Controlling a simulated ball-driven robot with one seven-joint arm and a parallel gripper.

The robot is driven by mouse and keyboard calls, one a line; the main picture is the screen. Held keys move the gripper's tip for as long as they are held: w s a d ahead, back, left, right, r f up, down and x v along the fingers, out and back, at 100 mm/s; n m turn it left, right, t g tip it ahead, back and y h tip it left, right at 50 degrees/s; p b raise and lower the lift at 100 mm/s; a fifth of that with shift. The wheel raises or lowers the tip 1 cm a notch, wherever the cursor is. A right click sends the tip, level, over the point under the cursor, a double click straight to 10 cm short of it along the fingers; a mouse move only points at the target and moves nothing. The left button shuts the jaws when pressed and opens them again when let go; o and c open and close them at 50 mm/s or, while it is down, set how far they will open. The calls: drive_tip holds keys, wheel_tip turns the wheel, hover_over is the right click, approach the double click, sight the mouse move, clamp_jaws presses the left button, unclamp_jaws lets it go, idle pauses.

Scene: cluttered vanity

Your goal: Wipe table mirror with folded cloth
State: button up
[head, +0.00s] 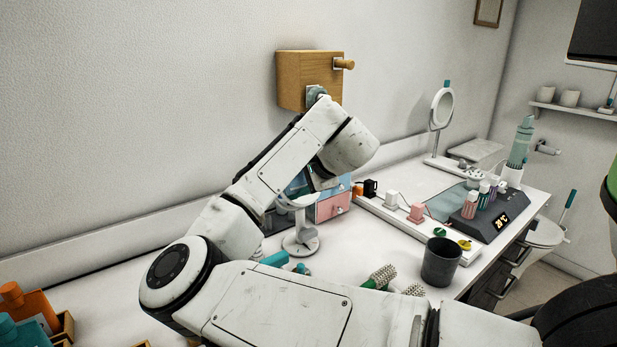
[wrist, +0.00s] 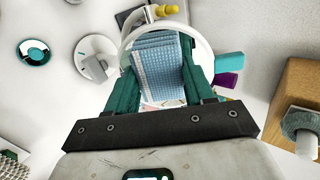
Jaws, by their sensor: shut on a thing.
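A folded blue checked cloth (wrist: 158,72) is held between the teal fingers of my gripper (wrist: 160,60), which is shut on it. A round mirror with a white rim (wrist: 208,52) lies just beyond the cloth in the wrist view, and the cloth covers much of its face. I cannot tell whether cloth and glass touch. In the head view a white mirror stand (head: 300,240) rises from the vanity under my arm; my arm hides most of its head, the cloth and my fingers.
A wooden wall box (head: 310,80) hangs close above my arm. Pink and blue drawers (head: 332,207) stand right of the stand. Further right are a dark cup (head: 441,262), hairbrushes (head: 382,276), a bottle tray and another round mirror (head: 442,105). Orange bottles (head: 30,305) stand front left.

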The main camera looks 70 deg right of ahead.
drive_tip(key=shift+w+a+f, duration=0.1)
drive_tip(key=shift+w+a, duration=0.1)
drive_tip(key=shift+s+a+r+p, duration=0.2)
drive_tip(key=shift+s+r+p, duration=0.1)
drive_tip(key=shift+r+p, duration=0.15)
drive_tip(key=shift+s+f+p+v, duration=0.1)
drive_tip(key=shift+p+v, duration=0.5)
drive_tip(key=shift+v, duration=0.65)
drive_tip(key=shift+s+f+p+v, duration=0.15)
drive_tip(key=shift+p+v, duration=0.45)
drive_tip(key=shift+v, duration=0.6)
drive_tip(key=shift+a+r, duration=0.1)
drive_tip(key=p+v, duration=0.1)
drive_tip(key=v, duration=0.1)
drive_tip(key=shift+s+a+r+p, duration=0.15)
drive_tip(key=shift+s+a+p, duration=0.05)
drive_tip(key=shift+s+p, duration=0.15)
